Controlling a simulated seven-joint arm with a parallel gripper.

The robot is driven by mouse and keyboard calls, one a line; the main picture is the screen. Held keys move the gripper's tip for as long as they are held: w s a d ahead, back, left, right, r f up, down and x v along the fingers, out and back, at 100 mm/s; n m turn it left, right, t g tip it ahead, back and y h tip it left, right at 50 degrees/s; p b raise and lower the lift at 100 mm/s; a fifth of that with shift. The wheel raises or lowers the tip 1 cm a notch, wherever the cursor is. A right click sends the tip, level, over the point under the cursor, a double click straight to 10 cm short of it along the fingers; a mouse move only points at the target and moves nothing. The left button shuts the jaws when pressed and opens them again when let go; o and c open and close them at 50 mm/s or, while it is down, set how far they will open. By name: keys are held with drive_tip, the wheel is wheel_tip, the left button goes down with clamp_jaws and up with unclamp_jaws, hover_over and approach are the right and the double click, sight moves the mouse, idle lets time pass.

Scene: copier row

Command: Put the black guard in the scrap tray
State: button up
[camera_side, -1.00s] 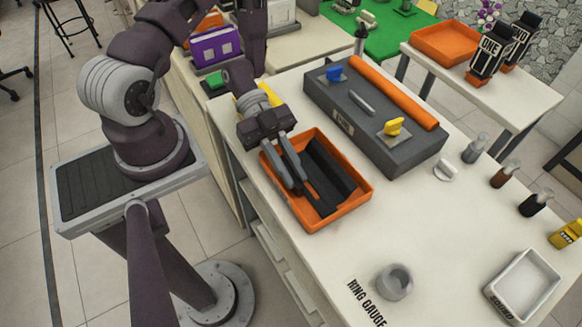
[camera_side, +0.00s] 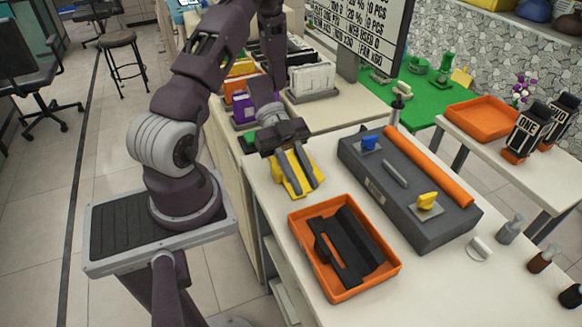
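The orange tray (camera_side: 377,287) lies on the near part of the white table. Inside it are black pieces: a long slotted black part (camera_side: 347,247) that looks like the black guard. I cannot tell whether the black shapes are one part or two. My gripper (camera_side: 302,190) is in front of or above a yellow item (camera_side: 292,172) at the table's left end, beyond the orange tray. Its two fingers are apart, and I see nothing held between them. Whether they touch the yellow item is unclear. No tray marked scrap is in this view.
A grey unit (camera_side: 420,212) with blue and yellow knobs and an orange roller (camera_side: 428,165) stands right of the tray. Small bottles (camera_side: 510,228) line the right edge. A side table holds another orange tray (camera_side: 484,118).

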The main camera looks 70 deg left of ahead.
drive_tip(key=w+t+y, duration=0.1)
drive_tip(key=w, duration=0.1)
drive_tip(key=w+y, duration=0.1)
drive_tip(key=w, duration=0.1)
drive_tip(key=w+a+t+y, duration=0.1)
drive_tip(key=shift+w+r+n+t, duration=0.3)
drive_tip(key=shift+w+n, duration=0.1)
drive_tip(key=w+a+r+n+t+y, duration=0.35)
drive_tip(key=w+r+y, duration=0.2)
drive_tip(key=r, duration=0.25)
drive_tip(key=w+a+r+n+t+y, duration=0.3)
drive_tip(key=w+r+n+y, duration=0.1)
drive_tip(key=r+y, duration=0.25)
drive_tip(key=s+d+r+n+g+y, duration=0.1)
drive_tip(key=s+d+r+n, duration=0.1)
drive_tip(key=s+r+n, duration=0.3)
drive_tip(key=s+d+r+n+g, duration=0.1)
drive_tip(key=s+n, duration=0.1)
drive_tip(key=s, duration=0.5)
drive_tip(key=s+d+n+g+h, duration=0.2)
drive_tip(key=s+d+h, duration=0.1)
drive_tip(key=s+d, duration=0.6)
drive_tip(key=shift+s+f, duration=0.25)
drive_tip(key=shift+s, duration=1)
